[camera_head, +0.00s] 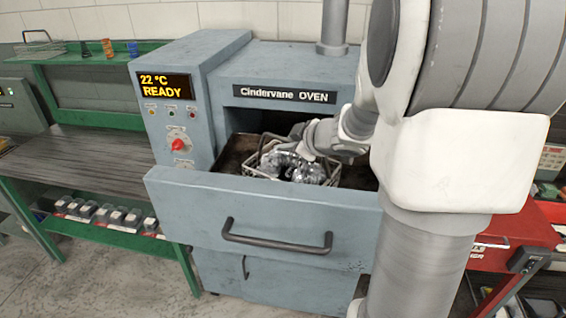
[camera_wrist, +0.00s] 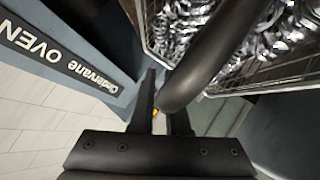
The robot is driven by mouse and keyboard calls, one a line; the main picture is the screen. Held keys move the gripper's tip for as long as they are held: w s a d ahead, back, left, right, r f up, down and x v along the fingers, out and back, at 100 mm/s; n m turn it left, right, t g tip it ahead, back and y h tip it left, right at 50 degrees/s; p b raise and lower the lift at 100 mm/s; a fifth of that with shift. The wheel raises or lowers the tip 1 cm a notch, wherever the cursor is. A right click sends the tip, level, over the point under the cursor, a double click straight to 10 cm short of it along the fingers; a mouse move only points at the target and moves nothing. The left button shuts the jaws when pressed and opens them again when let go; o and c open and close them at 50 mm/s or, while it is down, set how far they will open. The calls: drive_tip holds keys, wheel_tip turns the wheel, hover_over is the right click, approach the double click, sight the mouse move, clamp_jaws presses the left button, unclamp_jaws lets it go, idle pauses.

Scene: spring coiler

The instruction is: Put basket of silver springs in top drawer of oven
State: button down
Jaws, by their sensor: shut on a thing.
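The oven (camera_head: 225,95) reads "Cindervane OVEN", and its top drawer (camera_head: 270,210) is pulled open. The wire basket (camera_head: 262,156) of silver springs (camera_head: 305,168) is inside the open drawer, towards the back. I cannot tell whether it rests on the drawer floor. My gripper (camera_head: 292,146) is over the basket. In the wrist view, my gripper (camera_wrist: 163,108) is shut on the dark basket handle (camera_wrist: 205,62), with the springs (camera_wrist: 240,45) in the mesh beyond. My arm hides the drawer's right end.
The oven panel (camera_head: 168,125) shows 22 °C READY. A green workbench (camera_head: 75,160) stands to the left, with another wire basket (camera_head: 40,47) and small springs (camera_head: 107,47) on its upper shelf. A red cabinet (camera_head: 520,232) stands to the right, partly behind my arm.

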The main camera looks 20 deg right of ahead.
sight(283, 158)
drive_tip(key=shift+f+b, duration=0.7)
drive_tip(key=shift+f, duration=1.2)
drive_tip(key=shift+f, duration=0.2)
drive_tip(key=c, duration=0.9)
unclamp_jaws()
drive_tip(key=shift+s+d+r, duration=0.1)
drive_tip(key=shift+s+r, duration=0.1)
drive_tip(key=shift+r, duration=0.1)
drive_tip(key=p+v, duration=0.2)
drive_tip(key=v, duration=0.8)
drive_tip(key=shift+s+r, duration=0.1)
drive_tip(key=shift+s, duration=0.05)
drive_tip(key=shift+s+r+p, duration=0.2)
drive_tip(key=shift+s+p, duration=0.1)
drive_tip(key=shift+s, duration=0.25)
drive_tip(key=shift+d, duration=0.1)
